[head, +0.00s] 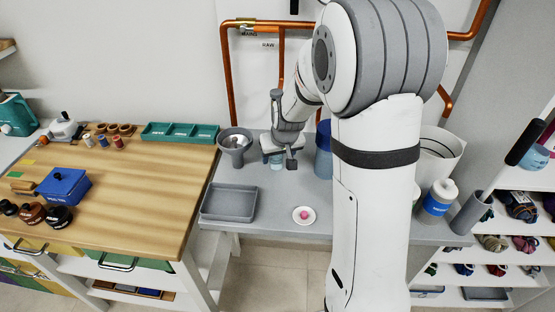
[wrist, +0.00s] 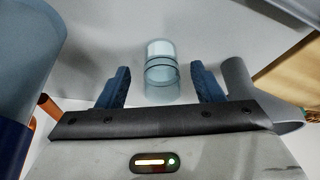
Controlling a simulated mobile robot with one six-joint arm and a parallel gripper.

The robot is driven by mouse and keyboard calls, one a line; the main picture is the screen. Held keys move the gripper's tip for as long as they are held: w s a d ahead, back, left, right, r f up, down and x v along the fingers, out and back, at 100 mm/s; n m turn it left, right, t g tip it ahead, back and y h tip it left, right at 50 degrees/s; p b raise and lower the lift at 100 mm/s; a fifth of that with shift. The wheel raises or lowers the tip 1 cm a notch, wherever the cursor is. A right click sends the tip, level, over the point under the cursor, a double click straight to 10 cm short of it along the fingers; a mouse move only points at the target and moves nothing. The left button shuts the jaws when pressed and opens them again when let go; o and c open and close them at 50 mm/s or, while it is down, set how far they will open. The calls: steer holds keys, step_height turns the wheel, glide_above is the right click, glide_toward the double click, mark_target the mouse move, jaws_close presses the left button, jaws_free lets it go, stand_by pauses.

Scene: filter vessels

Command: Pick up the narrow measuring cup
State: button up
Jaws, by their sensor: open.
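A narrow clear measuring cup (wrist: 161,76) with dark rings stands between my gripper's two blue fingers in the wrist view. It looks apart from both fingers, with a gap on each side. In the head view the cup (head: 277,162) shows partly below my gripper (head: 283,158), on the grey table near the wall. My gripper (wrist: 161,82) is open, with nothing held. My wrist hides part of the cup in the head view.
A grey funnel-shaped vessel (head: 235,143) stands just left of the cup, and a blue container (head: 323,160) stands to the right. A grey tray (head: 229,203) and a white dish (head: 304,220) with a pink item lie nearer the front edge.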

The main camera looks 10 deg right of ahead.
mark_target(277, 160)
steer(key=shift+x, duration=1.8)
steer(key=shift+c, duration=0.4)
steer(key=shift+a, duration=0.1)
steer(key=c, duration=1.2)
steer(key=shift+r, duration=0.1)
